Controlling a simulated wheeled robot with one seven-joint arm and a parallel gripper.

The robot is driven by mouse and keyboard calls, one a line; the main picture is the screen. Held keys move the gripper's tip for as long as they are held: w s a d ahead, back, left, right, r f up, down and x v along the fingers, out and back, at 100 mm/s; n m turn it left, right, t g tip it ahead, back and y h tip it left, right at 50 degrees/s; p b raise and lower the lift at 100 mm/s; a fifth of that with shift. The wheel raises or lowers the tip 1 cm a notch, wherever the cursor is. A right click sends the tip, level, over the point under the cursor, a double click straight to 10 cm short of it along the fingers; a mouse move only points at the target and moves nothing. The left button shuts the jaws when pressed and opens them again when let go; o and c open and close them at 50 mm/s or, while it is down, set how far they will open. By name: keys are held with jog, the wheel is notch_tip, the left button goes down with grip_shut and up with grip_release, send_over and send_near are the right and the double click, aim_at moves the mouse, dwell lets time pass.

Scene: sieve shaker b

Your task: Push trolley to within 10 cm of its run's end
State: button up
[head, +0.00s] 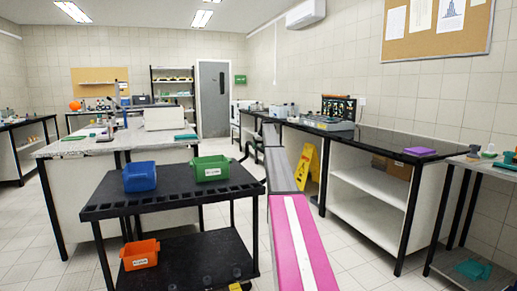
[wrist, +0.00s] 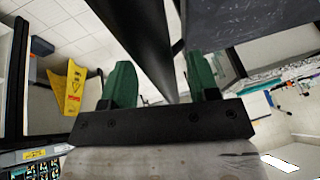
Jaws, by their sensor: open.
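The black trolley (head: 160,195) stands in front of me, left of my arm, in the head view. Its upper tray holds a blue bin and a green bin; its lower shelf holds an orange bin. A dark upright handle shows at its far right corner. My gripper (wrist: 160,82) is open in the wrist view, with two green fingers apart. A black bar (wrist: 143,40), seemingly part of the trolley, runs through the space between the fingers. I cannot tell whether it touches them. In the head view my arm reaches along the trolley's right side, and the fingers are not clearly seen.
A yellow floor sign (head: 307,167) stands right of my arm, by the long black-topped bench (head: 390,142). A grey-topped bench (head: 75,147) stands behind the trolley on the left. Tiled floor (head: 35,225) is clear at the left. A grey door (head: 213,98) is at the back.

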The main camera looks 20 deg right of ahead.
grip_shut()
jog(key=s+a, duration=0.3)
jog(key=a, duration=7.9)
jog(key=shift+a, duration=0.25)
grip_release()
jog(key=shift+r, duration=0.1)
jog(key=v, duration=1)
jog(key=shift+r, duration=0.25)
